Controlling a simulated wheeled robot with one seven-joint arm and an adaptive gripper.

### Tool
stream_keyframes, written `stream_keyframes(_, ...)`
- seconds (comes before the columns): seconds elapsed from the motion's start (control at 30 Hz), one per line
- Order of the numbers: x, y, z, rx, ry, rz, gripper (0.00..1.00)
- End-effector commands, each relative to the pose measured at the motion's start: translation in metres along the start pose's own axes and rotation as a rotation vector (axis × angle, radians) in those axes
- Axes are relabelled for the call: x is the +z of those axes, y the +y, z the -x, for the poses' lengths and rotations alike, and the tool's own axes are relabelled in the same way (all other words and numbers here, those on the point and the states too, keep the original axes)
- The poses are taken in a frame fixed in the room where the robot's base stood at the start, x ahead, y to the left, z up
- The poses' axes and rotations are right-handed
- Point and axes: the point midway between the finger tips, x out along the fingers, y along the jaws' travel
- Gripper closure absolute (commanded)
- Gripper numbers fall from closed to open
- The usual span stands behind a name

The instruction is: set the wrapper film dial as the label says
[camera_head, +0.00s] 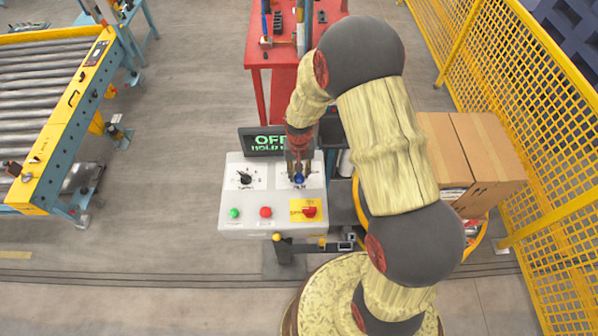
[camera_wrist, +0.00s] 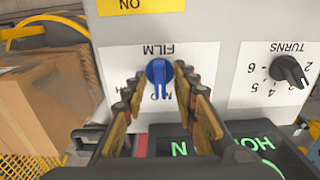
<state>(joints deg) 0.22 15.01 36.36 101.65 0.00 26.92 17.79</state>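The blue film dial (camera_wrist: 158,72) sits on a white plate marked FILM, which appears upside down in the wrist view. Its bar points down in that view, toward small letters partly hidden by the fingers. In the head view the blue dial (camera_head: 299,179) is at the upper right of the light grey control box (camera_head: 245,166). My gripper (camera_wrist: 157,84) is open, with one finger on each side of the dial. Gaps show between the fingers and the knob. In the head view my gripper (camera_head: 299,167) comes down over the dial from above. The task's label is not readable here.
A black turns dial (camera_wrist: 290,70) with numbers sits beside the film plate. A dark display (camera_head: 262,141) with green text, partly covered, stands behind the box. Green (camera_head: 234,213) and red (camera_head: 265,212) buttons and a red switch (camera_head: 309,211) are in front. Cartons (camera_head: 490,150) stand right.

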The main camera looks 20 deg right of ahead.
Motion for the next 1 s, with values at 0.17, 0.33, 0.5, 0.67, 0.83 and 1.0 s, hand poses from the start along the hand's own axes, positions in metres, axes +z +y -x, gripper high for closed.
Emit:
stream_keyframes(0.17, 0.000, 0.000, 0.000, 0.000, -0.001, 0.000, 0.70)
stream_keyframes(0.33, 0.000, 0.000, 0.004, 0.000, 0.000, 0.000, 0.70)
stream_keyframes(0.5, -0.001, 0.000, 0.028, -0.001, 0.003, 0.000, 0.70)
stream_keyframes(0.67, -0.001, 0.000, 0.062, -0.001, 0.004, 0.000, 0.70)
stream_keyframes(0.83, 0.000, 0.000, 0.093, 0.000, 0.001, 0.000, 0.70)
stream_keyframes(1.0, -0.001, 0.000, 0.113, 0.000, 0.001, 0.000, 0.70)
